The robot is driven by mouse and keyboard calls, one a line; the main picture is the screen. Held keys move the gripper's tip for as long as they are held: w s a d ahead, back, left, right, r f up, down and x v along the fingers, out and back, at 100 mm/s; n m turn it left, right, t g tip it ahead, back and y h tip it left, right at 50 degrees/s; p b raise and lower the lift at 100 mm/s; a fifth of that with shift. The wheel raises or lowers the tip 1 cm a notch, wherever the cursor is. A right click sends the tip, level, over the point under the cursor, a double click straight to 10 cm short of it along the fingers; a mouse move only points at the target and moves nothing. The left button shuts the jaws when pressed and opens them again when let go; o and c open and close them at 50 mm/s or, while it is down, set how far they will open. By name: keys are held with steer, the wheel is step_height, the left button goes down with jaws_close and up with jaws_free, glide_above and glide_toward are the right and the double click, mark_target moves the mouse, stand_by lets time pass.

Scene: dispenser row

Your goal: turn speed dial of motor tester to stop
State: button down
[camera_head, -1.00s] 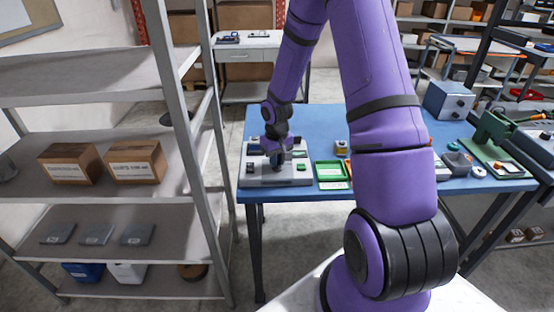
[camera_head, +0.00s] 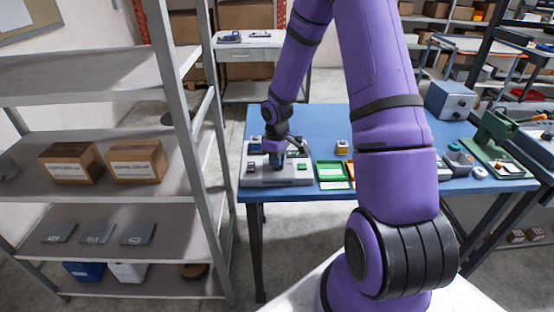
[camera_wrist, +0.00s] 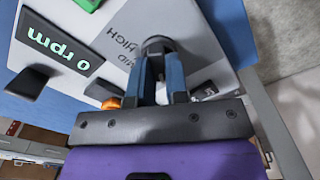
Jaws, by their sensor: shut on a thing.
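The motor tester (camera_head: 262,181) is a light grey box on the left end of the blue table. In the wrist view its panel (camera_wrist: 196,28) shows the printed words HIGH and MID, and its dark display (camera_wrist: 58,42) reads 0 rpm in green. My gripper (camera_head: 277,158) is down at the tester. In the wrist view its blue fingers (camera_wrist: 160,68) are shut on the dark speed dial (camera_wrist: 157,43), one on each side. The fingers hide part of the dial and its pointer, so its setting cannot be read.
A green tray (camera_head: 331,173) lies right of the tester on the blue table (camera_head: 318,124). A grey shelf unit (camera_head: 120,220) with boxes stands at the left. An orange part (camera_wrist: 111,103) shows beside the fingers in the wrist view.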

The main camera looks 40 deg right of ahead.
stand_by(0.4)
steer(key=c, duration=1.1)
jaws_free()
steer(key=shift+r, duration=0.1)
steer(key=shift+r, duration=5.35)
